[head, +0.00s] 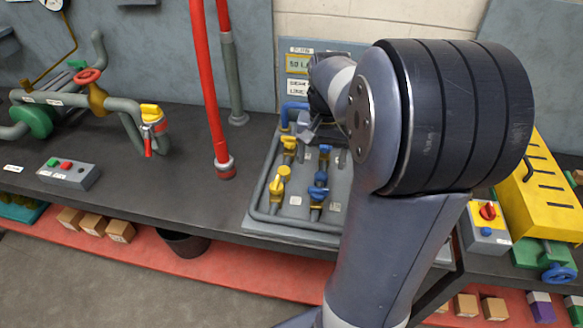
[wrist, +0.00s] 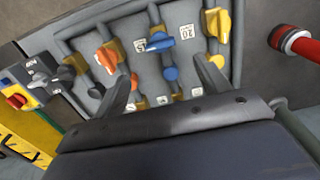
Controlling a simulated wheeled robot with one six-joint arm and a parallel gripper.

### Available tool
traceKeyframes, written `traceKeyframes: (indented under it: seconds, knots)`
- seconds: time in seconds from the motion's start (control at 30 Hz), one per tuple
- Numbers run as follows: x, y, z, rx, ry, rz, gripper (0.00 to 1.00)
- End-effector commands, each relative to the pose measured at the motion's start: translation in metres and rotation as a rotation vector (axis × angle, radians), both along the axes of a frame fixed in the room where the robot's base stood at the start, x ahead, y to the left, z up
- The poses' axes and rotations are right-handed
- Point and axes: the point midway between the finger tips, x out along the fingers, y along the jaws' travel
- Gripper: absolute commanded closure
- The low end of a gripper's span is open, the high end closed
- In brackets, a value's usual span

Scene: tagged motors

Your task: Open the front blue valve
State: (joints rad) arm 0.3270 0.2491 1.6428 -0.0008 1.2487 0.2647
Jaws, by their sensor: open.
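The front blue valve (head: 318,192) sits on the grey pipe panel in the head view, with its blue handle over a pipe. In the wrist view its blue handle (wrist: 155,43) lies crosswise beyond my fingertips, next to a tag that seems to read 20. My gripper (head: 308,130) is over the back part of the panel. In the wrist view my gripper (wrist: 166,88) has its fingers spread wide, with nothing held. A second blue part (wrist: 170,74) shows between the fingers. A rear blue valve (head: 324,150) is partly hidden by my arm.
Yellow-handled valves (head: 278,184) stand left of the blue ones. An orange handle (wrist: 107,57) is close beside one finger in the wrist view. A red pipe (head: 213,90) rises left of the panel. A yellow slotted box (head: 545,195) and a red-knob switch box (head: 487,213) stand right.

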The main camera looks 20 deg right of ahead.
Motion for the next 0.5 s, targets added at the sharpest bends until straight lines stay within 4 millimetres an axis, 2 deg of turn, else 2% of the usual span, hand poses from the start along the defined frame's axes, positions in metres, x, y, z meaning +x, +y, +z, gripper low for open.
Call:
traceKeyframes:
  seconds: [0.17,0.5]
  knots:
    - [0.0,-0.001,-0.014,0.003,0.004,-0.004,0.29]
    - [0.0,-0.001,-0.077,0.003,0.006,-0.003,0.29]
